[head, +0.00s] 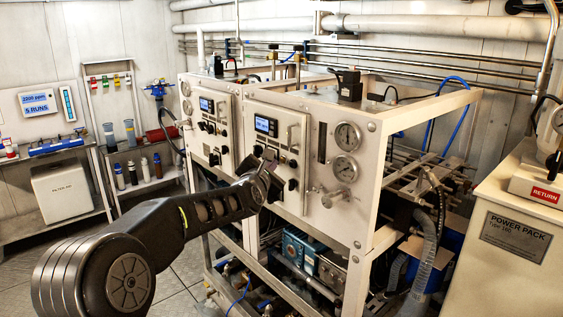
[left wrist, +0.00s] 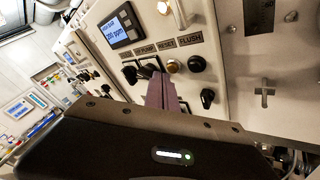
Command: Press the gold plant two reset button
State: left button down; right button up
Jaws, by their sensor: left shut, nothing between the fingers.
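The gold reset button (left wrist: 173,66) is a small round cap under the RESET label in the left wrist view, between black controls. It sits on a white control panel (left wrist: 215,35) with a lit display (left wrist: 120,28). In the head view this appears to be the nearer, right-hand panel (head: 296,125), and my gripper and wrist are in front of its lower part. My left gripper (head: 267,168) is shut and empty.
A black knob (left wrist: 196,63) is right of the button and a black handle (left wrist: 208,97) lower right. A second, similar panel (head: 210,125) stands farther left. Gauges (head: 345,168) are on the right plate. A power pack cabinet (head: 515,235) stands at the right.

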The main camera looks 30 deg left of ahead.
pick_arm(q)
jog(key=shift+w+d, duration=0.1)
jog(key=shift+w, duration=0.15)
jog(key=shift+w+d, duration=0.15)
jog(key=shift+w, duration=0.25)
dwell(0.7)
dwell(0.3)
jog(key=shift+s+a+b, duration=0.25)
jog(key=shift+s+b, duration=0.55)
jog(key=shift+b, duration=0.05)
jog(key=s+b, duration=0.1)
jog(key=s+a+b, duration=0.1)
jog(key=s, duration=0.1)
jog(key=s+b, duration=0.1)
jog(key=shift+s+a+b, duration=0.25)
jog(key=shift+s+b, duration=0.15)
